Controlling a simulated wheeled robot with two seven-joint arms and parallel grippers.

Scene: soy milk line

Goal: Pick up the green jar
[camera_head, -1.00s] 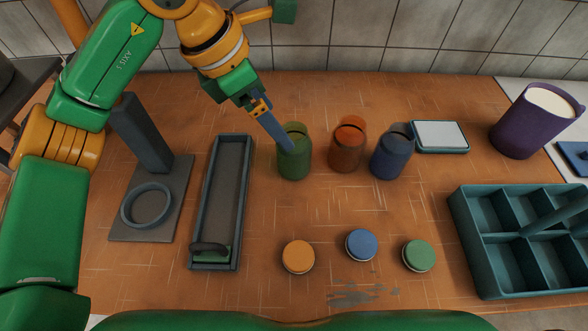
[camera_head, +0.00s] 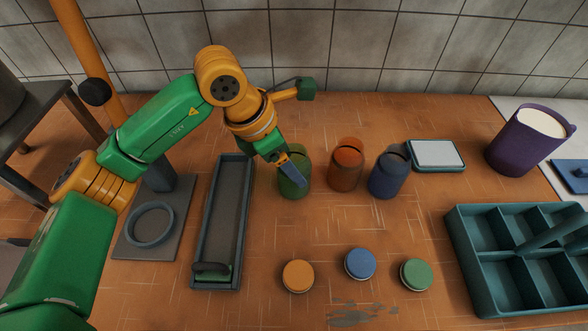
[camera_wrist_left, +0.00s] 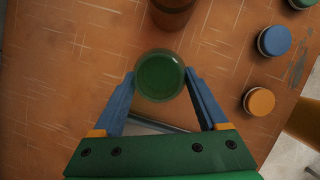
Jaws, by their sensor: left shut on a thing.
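The green jar (camera_head: 287,190) stands upright on the orange worktop, at the left end of a row of three jars. My left gripper (camera_head: 298,180) reaches it from the upper left, and a blue finger covers part of its front. In the left wrist view the round green jar (camera_wrist_left: 160,76) sits between the two blue fingertips of my left gripper (camera_wrist_left: 160,84), which is shut on it. The jar appears to rest on the worktop. My right gripper is not in view.
An orange jar (camera_head: 346,172) and a blue jar (camera_head: 388,177) stand close to the right. A long grey tray (camera_head: 243,212) lies to the left. Orange (camera_head: 298,276), blue (camera_head: 360,263) and green (camera_head: 416,274) lids lie in front. A teal divided crate (camera_head: 459,240) is at right.

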